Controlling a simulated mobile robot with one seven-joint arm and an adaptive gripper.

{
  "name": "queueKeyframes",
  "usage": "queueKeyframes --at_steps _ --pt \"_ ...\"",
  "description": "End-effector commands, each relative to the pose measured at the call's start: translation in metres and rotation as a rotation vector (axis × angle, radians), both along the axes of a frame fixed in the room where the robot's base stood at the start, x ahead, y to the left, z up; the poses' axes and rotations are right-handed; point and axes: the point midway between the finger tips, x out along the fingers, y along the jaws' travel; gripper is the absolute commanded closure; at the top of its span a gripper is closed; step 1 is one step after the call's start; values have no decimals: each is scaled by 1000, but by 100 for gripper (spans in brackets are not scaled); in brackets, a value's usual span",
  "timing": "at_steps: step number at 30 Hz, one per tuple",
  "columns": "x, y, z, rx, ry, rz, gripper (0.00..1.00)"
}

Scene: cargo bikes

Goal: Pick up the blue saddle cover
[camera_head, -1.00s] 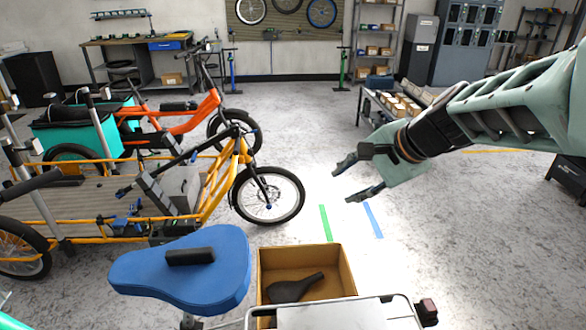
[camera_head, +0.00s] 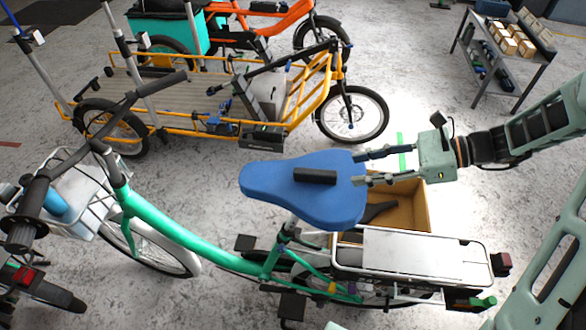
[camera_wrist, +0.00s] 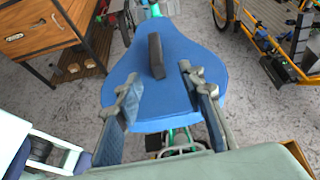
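The blue saddle cover (camera_head: 270,182) sits on the saddle of the green bike (camera_head: 185,240), with a dark block (camera_head: 315,176) on its top. My gripper (camera_head: 358,168) is at the cover's wide rear end, on the right in the head view, with its fingers pointing left. In the wrist view the cover (camera_wrist: 165,95) lies ahead, its dark block upright in the picture. My two fingers (camera_wrist: 160,92) are spread apart over its rear part, with nothing seen between them but the cover below. I cannot tell whether they touch it.
An open cardboard box (camera_head: 410,205) with a dark saddle (camera_head: 378,211) inside stands behind the bike's silver rear rack (camera_head: 410,257). A yellow cargo bike (camera_head: 290,105) stands behind. A handlebar and white basket (camera_head: 75,195) are at left.

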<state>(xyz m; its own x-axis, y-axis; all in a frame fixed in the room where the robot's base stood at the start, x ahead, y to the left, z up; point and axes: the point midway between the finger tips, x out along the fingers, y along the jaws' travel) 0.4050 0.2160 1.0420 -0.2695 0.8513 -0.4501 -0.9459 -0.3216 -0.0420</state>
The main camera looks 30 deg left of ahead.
Motion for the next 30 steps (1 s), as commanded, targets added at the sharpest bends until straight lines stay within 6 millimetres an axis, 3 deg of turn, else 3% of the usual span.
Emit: queueKeyframes --at_steps 7,15,22,30 --pt "-5 6 6 58 65 -18 64" --pt "-18 42 -10 58 67 -16 64" --pt "-24 58 -15 57 67 -16 64" --pt "-36 92 -29 57 65 -17 64"
